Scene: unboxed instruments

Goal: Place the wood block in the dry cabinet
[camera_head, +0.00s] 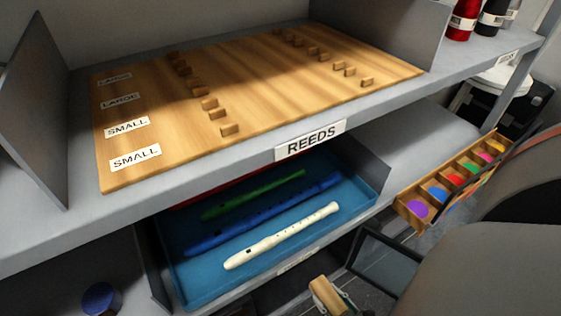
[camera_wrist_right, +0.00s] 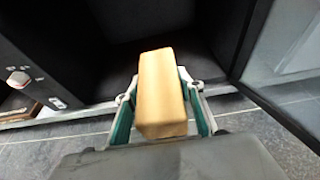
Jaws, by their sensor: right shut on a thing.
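The wood block (camera_head: 326,295) is held in my right gripper (camera_head: 338,300) near the bottom edge of the head view. In the right wrist view the block (camera_wrist_right: 161,90) stands lengthwise between the two green-lined fingers of the gripper (camera_wrist_right: 162,108), which are shut on its sides. Ahead of it is the dark interior of the dry cabinet (camera_wrist_right: 140,25). The cabinet's framed glass door (camera_wrist_right: 285,55) stands open on the right. The door (camera_head: 385,262) also shows in the head view, beside the block. The block is outside the cabinet, in front of its opening. My left gripper is out of view.
A shelf labelled REEDS (camera_head: 310,139) holds a wooden board (camera_head: 250,75) with several small blocks. Below it is a blue tray (camera_head: 185,285) with recorders. A rack of coloured discs (camera_head: 465,172) is at the right. A control panel with a knob (camera_wrist_right: 18,78) is left of the cabinet opening.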

